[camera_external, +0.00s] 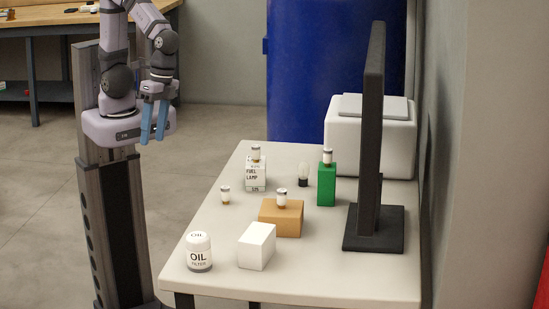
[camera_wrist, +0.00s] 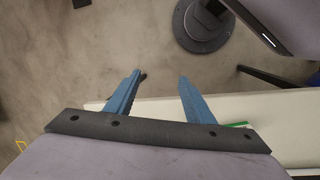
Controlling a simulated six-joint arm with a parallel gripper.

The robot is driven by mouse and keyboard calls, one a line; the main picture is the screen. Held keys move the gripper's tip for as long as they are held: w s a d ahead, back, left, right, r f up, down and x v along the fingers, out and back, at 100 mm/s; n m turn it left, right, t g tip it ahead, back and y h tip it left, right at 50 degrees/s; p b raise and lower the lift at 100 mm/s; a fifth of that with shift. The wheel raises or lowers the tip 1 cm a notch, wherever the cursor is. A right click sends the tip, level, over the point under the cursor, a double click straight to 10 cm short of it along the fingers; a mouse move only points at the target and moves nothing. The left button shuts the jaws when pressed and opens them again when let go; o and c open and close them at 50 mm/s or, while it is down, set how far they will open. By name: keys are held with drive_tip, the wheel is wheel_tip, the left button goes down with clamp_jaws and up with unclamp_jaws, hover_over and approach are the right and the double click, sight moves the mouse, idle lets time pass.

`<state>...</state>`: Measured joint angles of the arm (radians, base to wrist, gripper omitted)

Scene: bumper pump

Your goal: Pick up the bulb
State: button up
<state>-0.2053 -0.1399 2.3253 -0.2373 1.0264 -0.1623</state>
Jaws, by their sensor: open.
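The bulb (camera_external: 304,174) looks like a small clear glass piece with a dark lower part. It stands on the table between the white fuel lamp box and the green block. My gripper (camera_external: 153,136) is off the table's left side, high and well apart from the bulb, with its blue fingers pointing down. In the wrist view the two blue fingers (camera_wrist: 160,77) are spread, with nothing between them. I cannot make out the bulb in the wrist view.
An oil filter can (camera_external: 198,252) and white block (camera_external: 257,246) are in front. A dark monitor (camera_external: 373,130) rises at right.

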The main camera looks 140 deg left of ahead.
drive_tip(key=w+a+f+n+t+h+b, duration=0.35)
drive_tip(key=w+a+n+b, duration=0.35)
drive_tip(key=w+n, duration=0.35)
wheel_tip(320, 180, up, 4)
drive_tip(key=n+t+y+b, duration=0.3)
drive_tip(key=n+t+b, duration=0.8)
drive_tip(key=n+t, duration=0.55)
hover_over(306, 168)
drive_tip(key=d+r+v, duration=0.1)
drive_tip(key=v, duration=0.4)
drive_tip(key=n+g, duration=0.2)
drive_tip(key=shift+m, duration=0.3)
wheel_tip(306, 168, down, 17)
drive_tip(key=shift+s+a+f, duration=0.15)
drive_tip(key=shift+a, duration=0.05)
drive_tip(key=shift+w+d+p, duration=0.15)
drive_tip(key=shift+w, duration=1.65)
drive_tip(key=shift+w+d+p, duration=0.15)
drive_tip(key=shift+w, duration=1.7)
drive_tip(key=shift+c, duration=0.4)
